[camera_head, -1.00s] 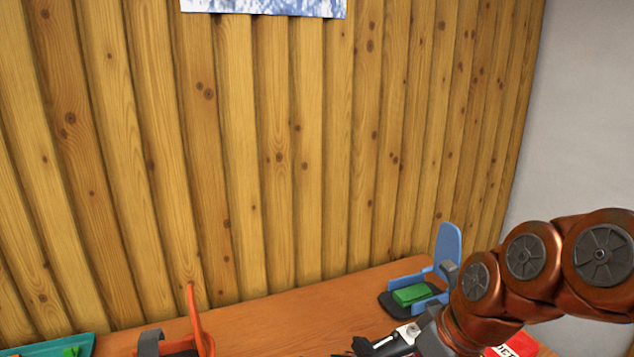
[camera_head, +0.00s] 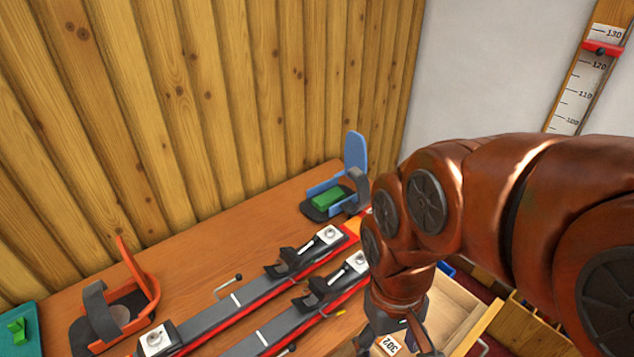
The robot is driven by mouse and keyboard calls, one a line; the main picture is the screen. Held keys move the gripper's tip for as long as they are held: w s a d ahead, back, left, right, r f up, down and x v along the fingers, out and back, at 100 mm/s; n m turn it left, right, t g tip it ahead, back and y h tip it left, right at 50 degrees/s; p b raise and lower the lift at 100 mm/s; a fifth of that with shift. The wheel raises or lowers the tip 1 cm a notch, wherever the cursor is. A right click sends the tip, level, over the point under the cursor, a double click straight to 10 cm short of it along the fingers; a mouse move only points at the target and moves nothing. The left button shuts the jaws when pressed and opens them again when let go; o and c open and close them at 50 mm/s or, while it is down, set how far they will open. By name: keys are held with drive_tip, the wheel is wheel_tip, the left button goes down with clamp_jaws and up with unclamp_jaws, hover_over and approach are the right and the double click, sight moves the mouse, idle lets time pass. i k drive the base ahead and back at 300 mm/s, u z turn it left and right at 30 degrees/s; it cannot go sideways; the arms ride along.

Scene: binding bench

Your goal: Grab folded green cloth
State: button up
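A green folded block-like piece (camera_head: 328,198), which looks like the folded green cloth, lies on the black base of a blue binding (camera_head: 354,152) at the back right of the bench. A smaller green piece (camera_head: 17,328) lies on a teal tray (camera_head: 28,313) at the left edge; its exact kind is unclear. My gripper (camera_head: 396,337) points down at the bottom, right of centre, apart from both green pieces. It is partly cut off by the frame's lower edge, and its fingertips are hidden.
Two skis (camera_head: 262,284) with black-and-silver fittings lie across the wooden bench (camera_head: 215,232). An orange binding (camera_head: 140,284) stands at left. An open wooden drawer (camera_head: 452,312) labelled 302 is beneath my arm. A height scale (camera_head: 590,75) is on the right wall.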

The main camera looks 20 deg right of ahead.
sight(322, 202)
drive_tip(key=z, duration=0.55)
drive_tip(key=k, duration=1.25)
drive_tip(key=u, duration=0.05)
drive_tip(key=i, duration=0.5)
drive_tip(key=u, duration=1.2)
drive_tip(key=i, duration=0.6)
drive_tip(key=u, duration=0.55)
